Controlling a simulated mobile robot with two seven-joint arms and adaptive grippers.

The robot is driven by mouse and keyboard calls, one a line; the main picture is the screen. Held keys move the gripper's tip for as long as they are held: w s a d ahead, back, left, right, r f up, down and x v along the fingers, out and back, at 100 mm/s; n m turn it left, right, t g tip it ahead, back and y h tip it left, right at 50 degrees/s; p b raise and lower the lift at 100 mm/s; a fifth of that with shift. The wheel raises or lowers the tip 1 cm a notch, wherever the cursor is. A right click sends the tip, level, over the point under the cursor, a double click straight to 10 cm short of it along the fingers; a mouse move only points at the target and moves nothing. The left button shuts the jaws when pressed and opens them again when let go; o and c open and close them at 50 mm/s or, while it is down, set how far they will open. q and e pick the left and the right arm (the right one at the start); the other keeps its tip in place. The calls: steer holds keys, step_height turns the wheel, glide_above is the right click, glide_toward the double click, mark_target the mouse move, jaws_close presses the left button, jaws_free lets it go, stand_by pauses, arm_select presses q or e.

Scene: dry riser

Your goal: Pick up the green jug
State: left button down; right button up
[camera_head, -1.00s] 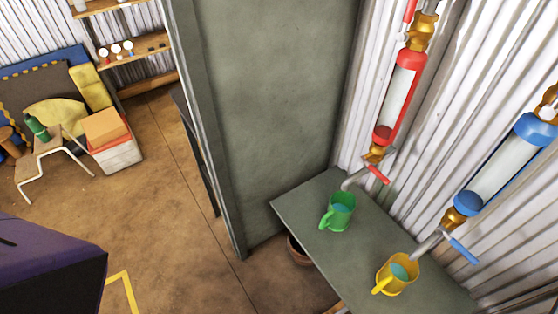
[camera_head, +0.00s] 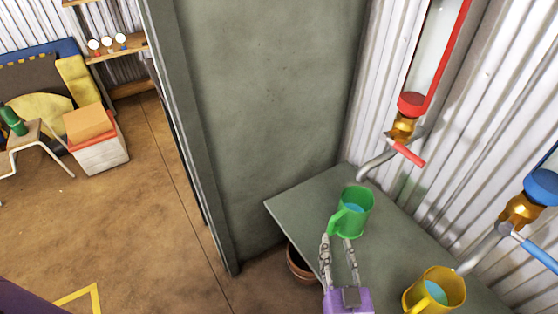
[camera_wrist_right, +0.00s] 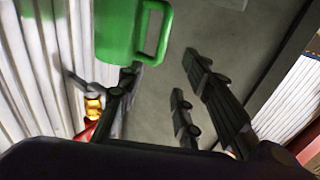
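The green jug (camera_head: 357,208) stands upright on the grey-green table, with blue-green liquid inside and its handle towards the lower left. It also shows at the top of the right wrist view (camera_wrist_right: 115,32), with its handle to the right. My right gripper (camera_head: 338,243) is open and empty, with its fingertips just in front of the jug's handle side. In the right wrist view its fingers are spread apart, and the jug lies beyond the fingertips, not between them. Whether a fingertip touches the jug is hard to tell. My left gripper is not in view.
A yellow jug (camera_head: 437,290) stands on the table (camera_head: 305,205) at the front right. Above are a red valve handle (camera_head: 408,154) and a blue one (camera_head: 541,255) on the corrugated wall. A grey-green partition (camera_head: 260,120) borders the table. A brown pot (camera_head: 300,264) stands below.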

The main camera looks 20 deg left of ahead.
mark_target(332, 225)
steer(key=x, duration=0.3)
steer(key=b+x, duration=0.1)
steer(key=x, duration=0.1)
steer(key=shift+w+a+f, duration=0.15)
steer(key=shift+w+f, duration=0.15)
steer(key=shift+f, duration=0.05)
steer(key=shift+w+a, duration=0.1)
steer(key=shift+w, duration=0.1)
jaws_close()
steer(key=shift+r, duration=0.15)
